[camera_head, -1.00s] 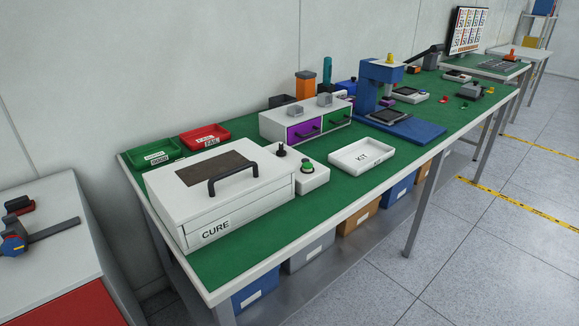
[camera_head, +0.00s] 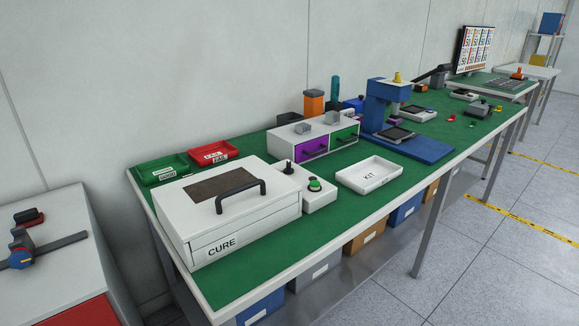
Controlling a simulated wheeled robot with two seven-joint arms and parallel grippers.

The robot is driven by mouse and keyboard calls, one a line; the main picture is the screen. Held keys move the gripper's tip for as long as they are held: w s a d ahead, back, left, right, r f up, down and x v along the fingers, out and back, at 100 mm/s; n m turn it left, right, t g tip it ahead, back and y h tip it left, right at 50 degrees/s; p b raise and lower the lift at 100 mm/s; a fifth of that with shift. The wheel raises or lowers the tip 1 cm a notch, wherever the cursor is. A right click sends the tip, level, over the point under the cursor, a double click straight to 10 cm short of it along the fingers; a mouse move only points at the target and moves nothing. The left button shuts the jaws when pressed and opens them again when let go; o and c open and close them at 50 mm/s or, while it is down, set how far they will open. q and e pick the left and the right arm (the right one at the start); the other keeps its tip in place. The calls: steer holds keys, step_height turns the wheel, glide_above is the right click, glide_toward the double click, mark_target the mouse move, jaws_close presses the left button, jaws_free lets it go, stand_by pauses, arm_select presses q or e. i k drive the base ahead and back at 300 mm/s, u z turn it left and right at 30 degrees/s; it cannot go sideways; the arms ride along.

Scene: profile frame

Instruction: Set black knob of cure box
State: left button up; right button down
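The cure box (camera_head: 228,217) is a white box with a brown window, a black lid handle (camera_head: 240,192) and the label CURE, at the near left end of the green bench. Its lid looks closed. A small white control unit (camera_head: 318,199) sits against its right side. On that unit are a black knob (camera_head: 288,167), standing up at the back left, and a green button (camera_head: 314,184) on a dark base. The knob's pointing direction is too small to tell. Neither of my grippers is in view.
A white KIT tray (camera_head: 369,175) lies right of the control unit. Green and red bins (camera_head: 213,156) stand behind the box. A drawer unit (camera_head: 312,139) and a blue press (camera_head: 388,110) stand farther back. A grey-white cabinet (camera_head: 62,250) is at left. Floor in front of the bench is clear.

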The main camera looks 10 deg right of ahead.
mark_target(288, 170)
steer(key=k, duration=1.05)
steer(key=z, duration=0.9)
steer(key=i, duration=1.05)
steer(key=u, duration=0.95)
steer(key=i, duration=0.5)
steer(key=u, duration=0.6)
